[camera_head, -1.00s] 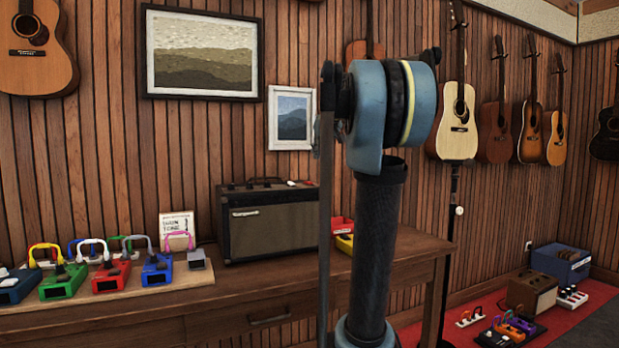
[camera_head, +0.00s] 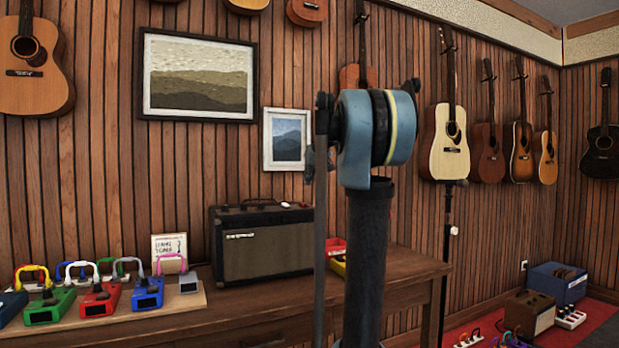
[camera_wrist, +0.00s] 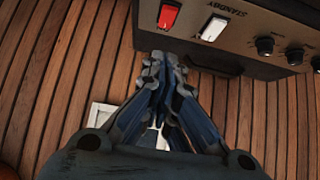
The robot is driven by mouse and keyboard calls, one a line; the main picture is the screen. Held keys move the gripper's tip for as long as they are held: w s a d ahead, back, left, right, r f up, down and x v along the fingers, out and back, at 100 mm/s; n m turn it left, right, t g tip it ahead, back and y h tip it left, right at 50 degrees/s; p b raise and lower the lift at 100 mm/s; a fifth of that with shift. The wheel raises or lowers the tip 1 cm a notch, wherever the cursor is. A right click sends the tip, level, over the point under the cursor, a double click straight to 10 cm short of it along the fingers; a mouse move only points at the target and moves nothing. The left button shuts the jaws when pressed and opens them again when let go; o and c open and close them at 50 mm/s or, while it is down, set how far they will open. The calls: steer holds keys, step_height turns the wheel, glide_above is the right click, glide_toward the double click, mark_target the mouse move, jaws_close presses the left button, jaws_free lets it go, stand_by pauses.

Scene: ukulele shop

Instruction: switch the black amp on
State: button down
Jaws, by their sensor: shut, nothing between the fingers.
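The black amp (camera_head: 262,244) with a grey-brown grille stands on the wooden table against the wall in the head view. I cannot tell which way the red switch is set. My gripper (camera_wrist: 164,60) is shut and empty, its fingertips close to the panel edge beneath the red switch in the picture. Contact is unclear. The head view does not show my gripper.
Several coloured pedals (camera_head: 100,299) sit on a board left of the amp, beside a small white sign (camera_head: 169,250). Red and yellow boxes (camera_head: 337,262) are right of it. Guitars (camera_head: 449,142) hang on the wall. Another amp (camera_head: 530,313) stands on the floor at right.

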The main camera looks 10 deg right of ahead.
mark_target(304, 204)
steer(key=x, duration=0.4)
steer(key=shift+w+f, duration=0.3)
step_height(304, 204, down, 3)
steer(key=shift+f, duration=0.5)
steer(key=shift+s+f, duration=0.15)
steer(key=shift+f, duration=0.1)
steer(key=shift+w+a+r, duration=0.2)
steer(key=shift+w+r, duration=0.1)
steer(key=shift+w, duration=0.4)
